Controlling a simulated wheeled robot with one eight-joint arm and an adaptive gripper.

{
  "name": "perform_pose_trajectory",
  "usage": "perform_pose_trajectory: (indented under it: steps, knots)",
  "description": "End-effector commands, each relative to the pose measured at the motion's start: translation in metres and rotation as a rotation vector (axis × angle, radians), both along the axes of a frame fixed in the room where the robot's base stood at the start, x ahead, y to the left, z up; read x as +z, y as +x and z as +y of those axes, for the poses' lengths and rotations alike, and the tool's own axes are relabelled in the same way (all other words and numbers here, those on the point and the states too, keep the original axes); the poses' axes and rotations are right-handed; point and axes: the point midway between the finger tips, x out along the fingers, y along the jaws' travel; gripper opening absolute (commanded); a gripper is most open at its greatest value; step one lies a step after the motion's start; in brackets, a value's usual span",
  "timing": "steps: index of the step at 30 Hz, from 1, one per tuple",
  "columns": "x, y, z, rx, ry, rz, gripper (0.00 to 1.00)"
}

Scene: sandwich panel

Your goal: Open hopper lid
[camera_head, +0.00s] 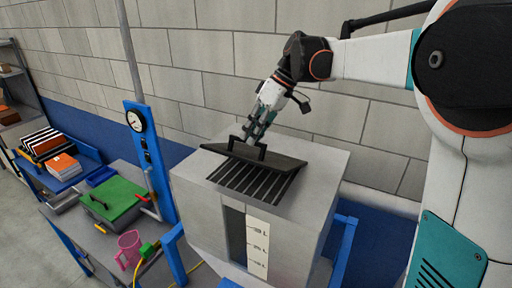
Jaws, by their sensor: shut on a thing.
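The hopper (320,190) is a large grey box with a dark window and a white level scale on its front. Its dark lid (274,158) is tilted up over a slatted black grate (252,182) in the hopper top. A black handle (243,150) stands on the lid. My gripper (256,137) comes down from above and is shut on the lid handle. The fingertips partly cover the handle, so the exact contact is hard to see.
A blue post with a gauge (136,120) stands left of the hopper. A table there holds a green plate (112,199) and a pink jug (129,248). A block wall (230,50) rises close behind. Shelves (10,70) stand far left.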

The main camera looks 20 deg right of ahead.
Motion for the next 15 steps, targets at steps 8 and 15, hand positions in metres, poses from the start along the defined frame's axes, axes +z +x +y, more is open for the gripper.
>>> perform_pose_trajectory:
  steps: [8, 15]
  knots:
    - [0.032, 0.035, -0.028, -0.005, -0.007, -0.005, 0.0]
    - [0.046, 0.068, -0.063, -0.008, -0.012, -0.006, 0.0]
